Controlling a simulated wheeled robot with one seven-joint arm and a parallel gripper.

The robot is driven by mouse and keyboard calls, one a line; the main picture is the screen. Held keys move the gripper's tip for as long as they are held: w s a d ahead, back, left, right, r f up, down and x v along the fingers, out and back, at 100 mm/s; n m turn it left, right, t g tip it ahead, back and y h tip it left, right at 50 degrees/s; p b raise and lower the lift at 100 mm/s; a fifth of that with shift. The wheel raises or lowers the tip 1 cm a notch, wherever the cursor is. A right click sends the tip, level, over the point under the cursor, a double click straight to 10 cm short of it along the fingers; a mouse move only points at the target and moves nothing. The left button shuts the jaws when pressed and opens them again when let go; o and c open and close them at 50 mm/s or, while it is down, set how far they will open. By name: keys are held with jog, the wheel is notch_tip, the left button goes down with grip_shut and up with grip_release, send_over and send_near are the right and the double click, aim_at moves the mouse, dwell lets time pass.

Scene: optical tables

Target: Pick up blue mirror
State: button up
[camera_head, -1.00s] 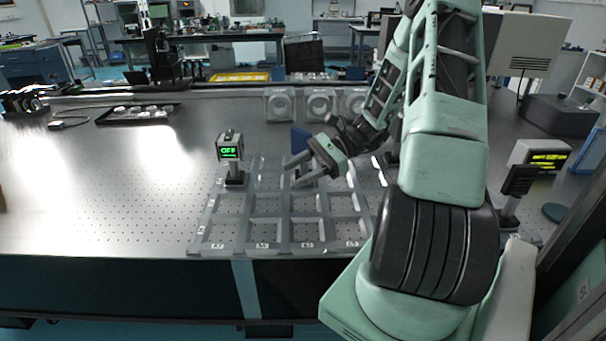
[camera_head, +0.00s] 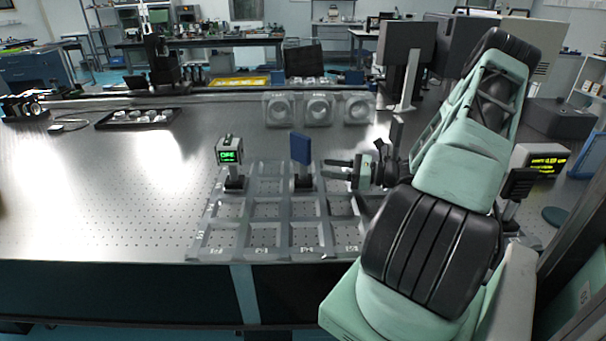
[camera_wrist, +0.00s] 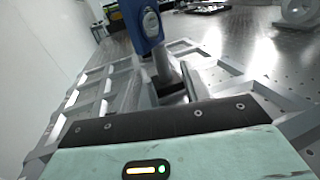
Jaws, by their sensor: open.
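The gripper is open and empty, and a small gap to the post shows in the head view. In the wrist view, the blue mirror (camera_wrist: 141,25) is near the top, with its post and base below. The fingertips are hard to make out in the wrist view.
Several round grey fixtures (camera_head: 318,109) stand behind. A black tray (camera_head: 138,118) lies at the back left.

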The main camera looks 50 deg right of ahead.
aim_at(303, 165)
jog(key=x, duration=0.5)
jog(key=p+x, duration=0.1)
jog(key=x, duration=0.2)
jog(key=shift+w+a+f, duration=0.1)
jog(key=shift+w+f, duration=0.05)
jog(key=shift+f, duration=0.2)
grip_shut()
